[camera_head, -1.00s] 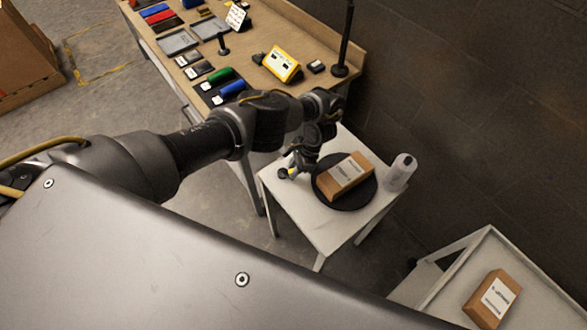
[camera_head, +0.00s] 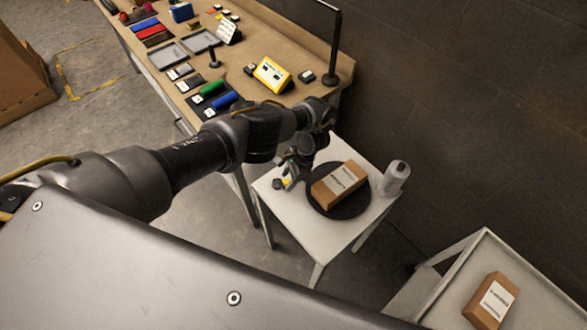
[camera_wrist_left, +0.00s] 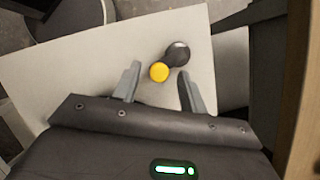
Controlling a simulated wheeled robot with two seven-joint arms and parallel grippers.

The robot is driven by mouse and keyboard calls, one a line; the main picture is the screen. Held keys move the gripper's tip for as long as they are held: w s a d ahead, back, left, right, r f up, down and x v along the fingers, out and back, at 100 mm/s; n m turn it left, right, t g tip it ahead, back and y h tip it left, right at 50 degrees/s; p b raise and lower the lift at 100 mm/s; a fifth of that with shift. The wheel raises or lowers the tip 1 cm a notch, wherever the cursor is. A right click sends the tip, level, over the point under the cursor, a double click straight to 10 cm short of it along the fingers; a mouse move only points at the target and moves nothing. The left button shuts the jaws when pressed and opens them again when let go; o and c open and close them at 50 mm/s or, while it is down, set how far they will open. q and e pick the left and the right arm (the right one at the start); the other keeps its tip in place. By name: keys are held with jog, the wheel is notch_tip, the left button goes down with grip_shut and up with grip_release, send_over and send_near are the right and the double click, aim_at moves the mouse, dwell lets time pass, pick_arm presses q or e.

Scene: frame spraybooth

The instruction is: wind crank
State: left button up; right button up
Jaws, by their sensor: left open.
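The crank shows in the left wrist view as a yellow knob (camera_wrist_left: 159,72) beside a dark round hub (camera_wrist_left: 177,53). In the head view the crank (camera_head: 285,184) is small at the left part of the white table, partly hidden by my gripper. My left gripper (camera_wrist_left: 160,90) is open, and the yellow knob appears between its fingertips with gaps on both sides. I cannot tell whether the fingers are level with the knob. In the head view my left gripper (camera_head: 292,176) hangs close over the crank. My right gripper is not in view.
A brown box (camera_head: 340,180) lies on a black turntable (camera_head: 345,209) on the white table (camera_head: 318,236). A white bottle (camera_head: 395,178) stands at its right edge. Another box (camera_head: 491,300) lies on a white cart at lower right. A cluttered workbench (camera_head: 262,45) stands behind.

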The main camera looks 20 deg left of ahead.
pick_arm(q)
jog(key=shift+w+d+r, duration=0.3)
jog(key=shift+w+r, duration=0.05)
jog(key=shift+r, duration=0.8)
jog(key=v, duration=0.8)
jog(key=shift+s, duration=0.1)
